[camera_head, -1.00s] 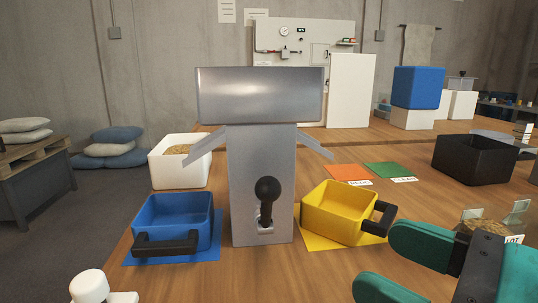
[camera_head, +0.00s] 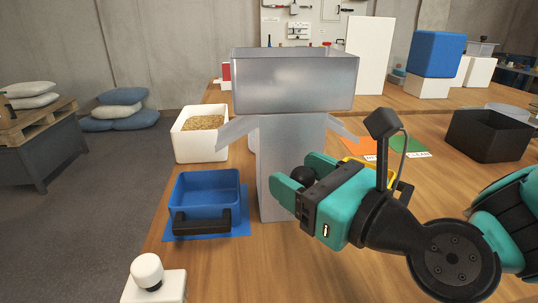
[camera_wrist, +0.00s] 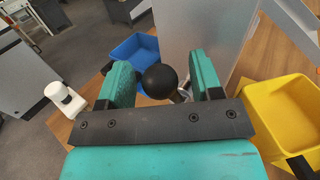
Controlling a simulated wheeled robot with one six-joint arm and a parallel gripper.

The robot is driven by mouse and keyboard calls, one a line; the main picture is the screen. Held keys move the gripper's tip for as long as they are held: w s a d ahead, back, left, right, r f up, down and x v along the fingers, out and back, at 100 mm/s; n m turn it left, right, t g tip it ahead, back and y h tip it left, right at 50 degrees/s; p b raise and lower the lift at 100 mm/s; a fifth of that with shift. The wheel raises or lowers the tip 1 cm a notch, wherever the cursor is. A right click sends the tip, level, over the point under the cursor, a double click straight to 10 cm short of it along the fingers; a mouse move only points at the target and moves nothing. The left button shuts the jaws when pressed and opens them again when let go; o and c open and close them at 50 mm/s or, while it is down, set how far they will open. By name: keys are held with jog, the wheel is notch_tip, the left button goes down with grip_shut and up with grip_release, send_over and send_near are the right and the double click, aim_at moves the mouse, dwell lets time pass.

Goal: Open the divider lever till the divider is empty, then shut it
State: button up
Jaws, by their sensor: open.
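The divider is a grey metal column (camera_head: 290,140) with an open hopper (camera_head: 295,85) on top and a sloping chute on each side. The part of the hopper's inside that shows is bare grey; its bottom is hidden. The lever's black ball knob (camera_head: 303,174) is on the column's front; its stem is mostly hidden in the head view. My gripper (camera_head: 300,177) is open, with a green finger on each side of the knob. In the wrist view the knob (camera_wrist: 159,81) sits between the spread fingers, with a visible gap to the right finger.
An empty blue bin (camera_head: 205,193) stands left of the column; a yellow bin (camera_wrist: 284,118) stands right. A white box of grain (camera_head: 199,136) is behind left. A white knobbed device (camera_head: 148,272) stands at front left. A black crate (camera_head: 489,136) is at right.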

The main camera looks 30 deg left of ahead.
jog(key=shift+x, duration=0.8)
